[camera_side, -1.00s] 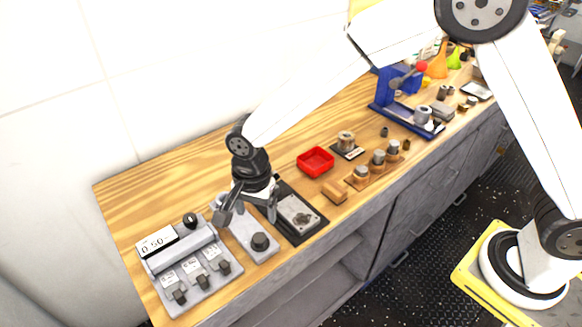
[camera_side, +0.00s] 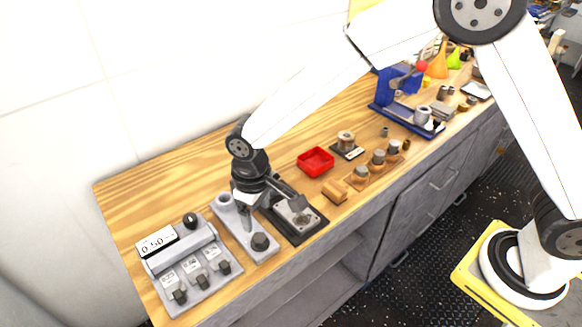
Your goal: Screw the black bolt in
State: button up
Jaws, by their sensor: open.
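A dark hex-headed piece, which looks like the black bolt (camera_side: 260,242), stands at the near end of a light grey block (camera_side: 243,233). The block has a round ring at its far end. A silver metal plate (camera_side: 308,219) with holes lies on a black base to its right. My gripper (camera_side: 273,214) is open and points down over the block and plate. One finger is over the grey block, the other over the silver plate. The gripper hides part of the plate. I cannot tell whether anything is between the fingers.
A grey unit with a 0.50 display (camera_side: 158,241) and several black knobs stands at left. A red tray (camera_side: 315,161), a wooden block (camera_side: 334,192) and a row of metal cylinders stand right. A blue press (camera_side: 398,92) is farther back.

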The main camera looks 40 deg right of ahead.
aim_at(259, 238)
jog(key=n, duration=0.5)
jog(key=shift+n, duration=0.4)
jog(key=n, duration=1.4)
jog(key=shift+f+n, duration=0.1)
jog(key=shift+n, duration=0.3)
jog(key=shift+f, duration=3.85)
grip_shut()
